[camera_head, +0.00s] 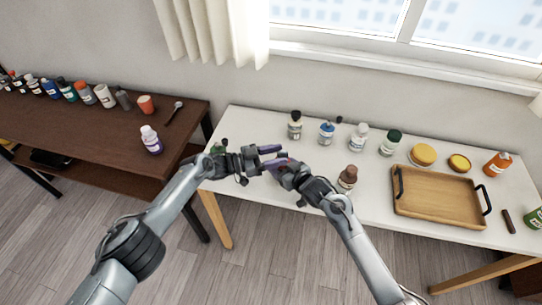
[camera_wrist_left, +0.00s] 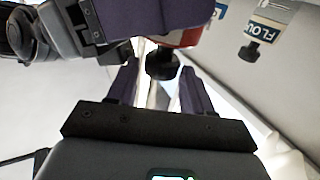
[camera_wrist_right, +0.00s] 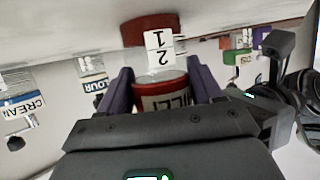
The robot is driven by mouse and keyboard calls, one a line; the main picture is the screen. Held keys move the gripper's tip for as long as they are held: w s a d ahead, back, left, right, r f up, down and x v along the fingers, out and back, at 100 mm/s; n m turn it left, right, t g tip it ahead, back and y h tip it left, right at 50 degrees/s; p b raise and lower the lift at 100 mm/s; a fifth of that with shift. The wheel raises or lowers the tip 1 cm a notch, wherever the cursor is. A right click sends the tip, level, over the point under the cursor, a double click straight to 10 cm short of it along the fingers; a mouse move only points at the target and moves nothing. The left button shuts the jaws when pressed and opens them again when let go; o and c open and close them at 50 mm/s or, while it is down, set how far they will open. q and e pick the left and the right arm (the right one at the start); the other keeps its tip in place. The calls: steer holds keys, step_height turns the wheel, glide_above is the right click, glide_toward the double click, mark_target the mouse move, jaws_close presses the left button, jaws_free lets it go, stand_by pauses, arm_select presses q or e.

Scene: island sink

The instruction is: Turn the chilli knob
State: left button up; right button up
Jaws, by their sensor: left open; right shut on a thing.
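The chilli container is mostly hidden by my grippers in the head view. In the right wrist view it is a red and clear container (camera_wrist_right: 163,90) with a partly visible label, under a white tag marked 1 and 2 and a red top. My right gripper (camera_wrist_right: 163,84) is shut on the container, a purple finger on each side; it also shows in the head view (camera_head: 284,168). In the left wrist view the black knob (camera_wrist_left: 162,63) sticks out of the red end. My left gripper (camera_head: 271,156) is open, its fingertips either side of the knob, apart from it.
Several jars, including a blue one (camera_head: 327,132) and a brown one (camera_head: 347,178), stand on the white table (camera_head: 370,208). A wooden tray (camera_head: 440,196) is at the right. A brown table (camera_head: 95,130) with more bottles is at the left.

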arm_select(q)
steer(key=v, duration=1.2)
steer(key=shift+f, duration=0.1)
steer(key=w+d+r+n+t+y, duration=0.1)
steer(key=w+d+r+t+y, duration=0.15)
steer(key=d+r, duration=0.2)
steer(key=s+a+f+n+t, duration=0.2)
steer(key=s+f+n+t, duration=0.15)
steer(key=s, duration=0.25)
steer(key=shift+m+g, duration=0.5)
steer(key=shift+m, duration=0.05)
steer(key=x, duration=0.7)
steer(key=f+x, duration=0.1)
steer(key=x, duration=0.3)
steer(key=shift+d, duration=0.15)
